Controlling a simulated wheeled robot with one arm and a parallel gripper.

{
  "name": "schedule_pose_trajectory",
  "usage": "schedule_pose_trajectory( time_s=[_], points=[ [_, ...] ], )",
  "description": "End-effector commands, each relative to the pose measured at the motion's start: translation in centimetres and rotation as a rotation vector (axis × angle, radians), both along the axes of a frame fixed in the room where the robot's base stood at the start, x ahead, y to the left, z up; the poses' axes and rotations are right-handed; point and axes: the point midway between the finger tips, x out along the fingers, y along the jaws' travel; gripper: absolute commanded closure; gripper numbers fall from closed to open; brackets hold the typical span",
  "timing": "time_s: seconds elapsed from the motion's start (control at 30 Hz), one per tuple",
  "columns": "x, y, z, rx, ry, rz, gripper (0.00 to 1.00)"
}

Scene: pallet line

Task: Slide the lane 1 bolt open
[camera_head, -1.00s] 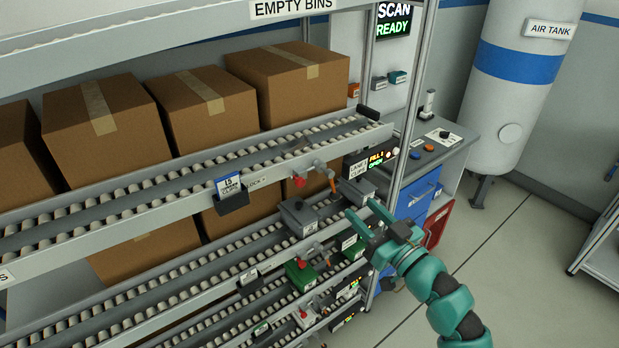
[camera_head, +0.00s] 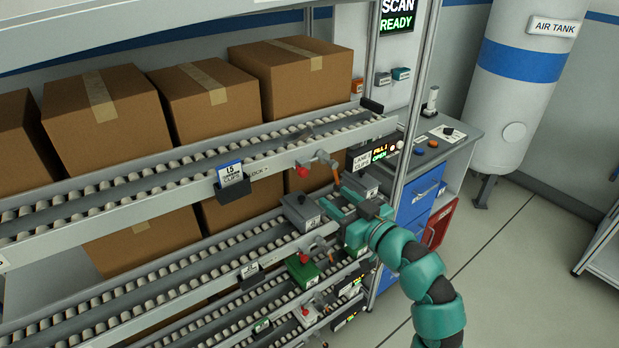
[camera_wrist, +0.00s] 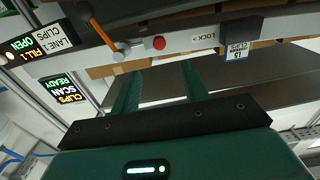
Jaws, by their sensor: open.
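The lane 1 bolt (camera_head: 322,158) is a small grey piece on the front rail of the upper lane, with a red knob (camera_head: 302,171) at its left and an orange bar (camera_head: 334,171) at its right. In the wrist view the bolt (camera_wrist: 122,52) and red knob (camera_wrist: 159,43) lie ahead of the fingertips, with a LOCK label (camera_wrist: 205,37) farther right. My gripper (camera_head: 334,207) is open and empty, below the rail and apart from the bolt. Its two green fingers (camera_wrist: 160,82) point toward the rail. The lane 1 display (camera_head: 371,157) reads FILL 1 OPEN.
Grey bins (camera_head: 299,212) and a green bin (camera_head: 302,272) sit on the lower lanes close to my gripper. Brown boxes (camera_head: 108,110) fill the rack behind the rail. A rack post (camera_head: 414,110) stands right of the display. The floor (camera_head: 500,270) at right is clear.

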Motion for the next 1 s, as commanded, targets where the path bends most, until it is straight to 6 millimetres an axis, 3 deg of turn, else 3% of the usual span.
schedule_pose_trajectory(
  time_s=[0.5,0.7,1.0],
  points=[
    [6.9,5.1,0.3,0.0,0.001,0.002,0.55],
    [8.4,6.1,0.0,-0.002,0.005,0.001,0.55],
    [8.8,6.4,0.0,-0.001,0.002,-0.001,0.55]
  ],
)
